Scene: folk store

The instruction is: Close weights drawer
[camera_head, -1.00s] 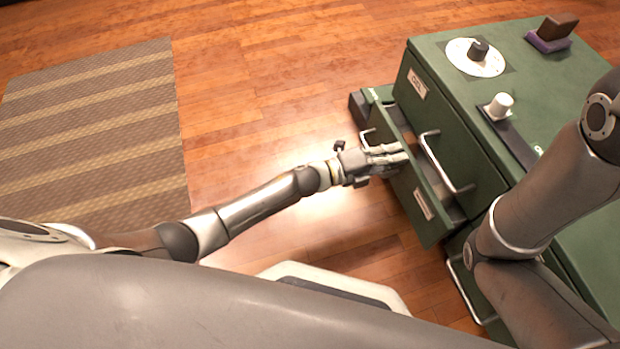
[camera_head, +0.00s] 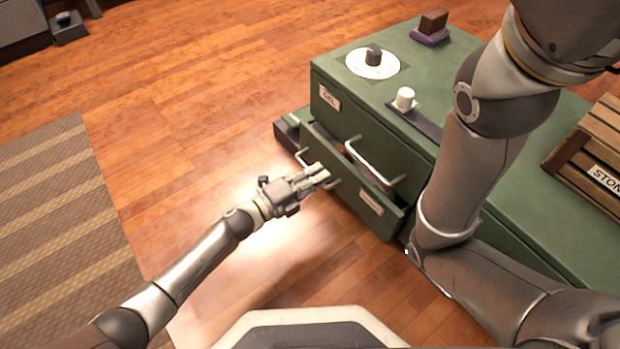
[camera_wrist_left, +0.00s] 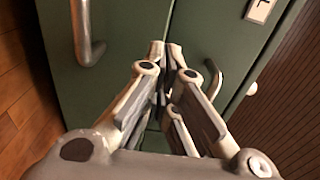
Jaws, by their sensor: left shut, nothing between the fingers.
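The open drawer (camera_head: 375,212) is a green lower drawer in the green cabinet. It sticks out a little, with a dark gap along its top, and its front carries a pale label (camera_head: 371,202) too small to read. My left gripper (camera_head: 326,176) is shut and empty at the left part of the drawer front. In the left wrist view its closed fingers (camera_wrist_left: 166,50) point at green panels, with a metal handle (camera_wrist_left: 86,35) to the left and another (camera_wrist_left: 214,80) to the right. Contact cannot be told. My right arm crosses in front of the cabinet; its gripper is out of view.
The cabinet top (camera_head: 350,45) holds a white dial plate (camera_head: 360,67), a white knob (camera_head: 404,97) and a dark block on a purple base (camera_head: 431,27). A wooden crate (camera_head: 575,160) stands at the right. The wooden floor left of the drawer is clear up to a striped rug (camera_head: 60,220).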

